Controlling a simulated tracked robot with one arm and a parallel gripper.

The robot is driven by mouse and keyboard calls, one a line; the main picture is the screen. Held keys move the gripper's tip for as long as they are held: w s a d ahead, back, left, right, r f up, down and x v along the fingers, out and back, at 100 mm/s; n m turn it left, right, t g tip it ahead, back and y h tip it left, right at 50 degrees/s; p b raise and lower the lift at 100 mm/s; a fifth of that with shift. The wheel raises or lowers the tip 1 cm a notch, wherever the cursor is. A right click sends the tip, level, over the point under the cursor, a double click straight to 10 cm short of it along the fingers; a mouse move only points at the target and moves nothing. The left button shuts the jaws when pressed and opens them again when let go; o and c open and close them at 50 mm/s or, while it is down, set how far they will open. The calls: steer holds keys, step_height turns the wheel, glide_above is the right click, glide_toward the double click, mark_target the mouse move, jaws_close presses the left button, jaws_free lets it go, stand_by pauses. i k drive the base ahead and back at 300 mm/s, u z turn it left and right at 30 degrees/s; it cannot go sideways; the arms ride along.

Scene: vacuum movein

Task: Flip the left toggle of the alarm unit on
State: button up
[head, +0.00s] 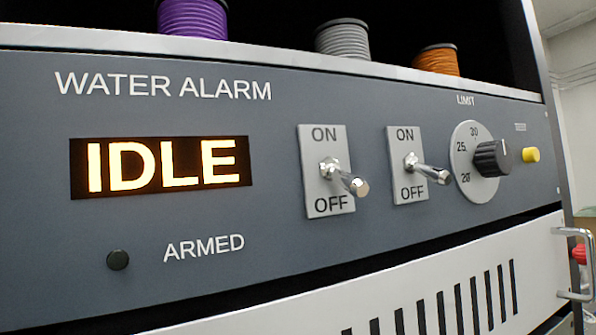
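The water alarm unit (290,106) is a dark grey panel seen at an angle. Its display (160,166) reads IDLE in lit letters. The left toggle (345,178) is a metal lever on a light plate marked ON above and OFF below; it tilts down toward OFF. The right toggle (428,170) has a similar plate and also tilts down toward OFF. The round ARMED lamp (118,260) at lower left is dark. My gripper is not in view.
A black LIMIT knob (492,157) and a yellow button (531,155) sit right of the toggles. Purple (192,18), grey (343,39) and orange (437,60) spools stand above the panel. A slotted white panel (400,290) with a metal handle (577,265) lies below.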

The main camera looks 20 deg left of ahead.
mark_target(356, 186)
steer(key=z, duration=0.1)
steer(key=k, duration=0.5)
steer(key=u, duration=0.45)
steer(key=i, duration=0.5)
steer(key=z, duration=0.4)
steer(key=k, duration=1.6)
steer(key=u, duration=0.35)
steer(key=i, duration=1)
steer(key=z, duration=0.1)
